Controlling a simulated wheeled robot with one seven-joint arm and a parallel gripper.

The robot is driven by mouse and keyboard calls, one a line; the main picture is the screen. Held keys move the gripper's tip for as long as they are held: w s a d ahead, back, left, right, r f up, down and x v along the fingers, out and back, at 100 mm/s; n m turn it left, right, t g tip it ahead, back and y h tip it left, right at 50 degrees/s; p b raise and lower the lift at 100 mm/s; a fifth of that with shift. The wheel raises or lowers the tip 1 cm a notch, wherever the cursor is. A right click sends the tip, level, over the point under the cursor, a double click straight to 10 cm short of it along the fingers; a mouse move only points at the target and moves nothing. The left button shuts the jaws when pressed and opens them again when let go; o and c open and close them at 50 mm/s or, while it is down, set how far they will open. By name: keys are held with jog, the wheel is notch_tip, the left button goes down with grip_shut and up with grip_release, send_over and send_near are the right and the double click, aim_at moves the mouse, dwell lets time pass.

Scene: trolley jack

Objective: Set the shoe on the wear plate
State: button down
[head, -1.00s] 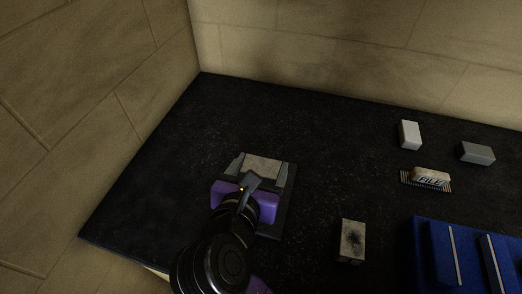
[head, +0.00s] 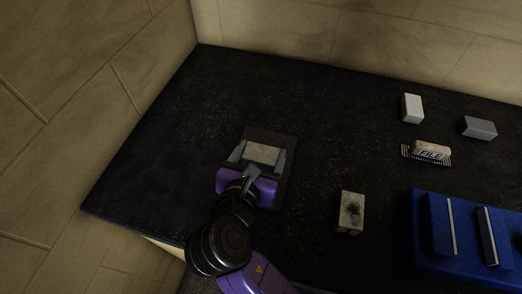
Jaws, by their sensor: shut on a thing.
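My gripper (head: 261,155), with a purple body and grey fingers, is shut on a pale, speckled block, which I take to be the shoe (head: 263,153). The fingers sit on its left and right sides. A flat dark grey plate, which I take to be the wear plate (head: 274,137), lies on the black surface under the gripper. Its far edge and right side show; the shoe, gripper and arm hide the rest. The shoe appears over the plate's far half. I cannot tell whether it touches the plate.
A pale block with a dark smear (head: 350,212) stands right of the plate. A blue holder (head: 420,245) with dark slotted parts is at the lower right. A brush labelled FILE (head: 431,150), a white block (head: 412,108) and a grey block (head: 479,127) lie farther back. Walls bound the black bench (head: 160,150).

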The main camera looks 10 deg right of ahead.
jog(key=shift+c, duration=0.7)
grip_release()
jog(key=shift+f, duration=0.1)
jog(key=v, duration=1.2)
jog(key=shift+s+a, duration=0.1)
jog(key=shift+s, duration=0.05)
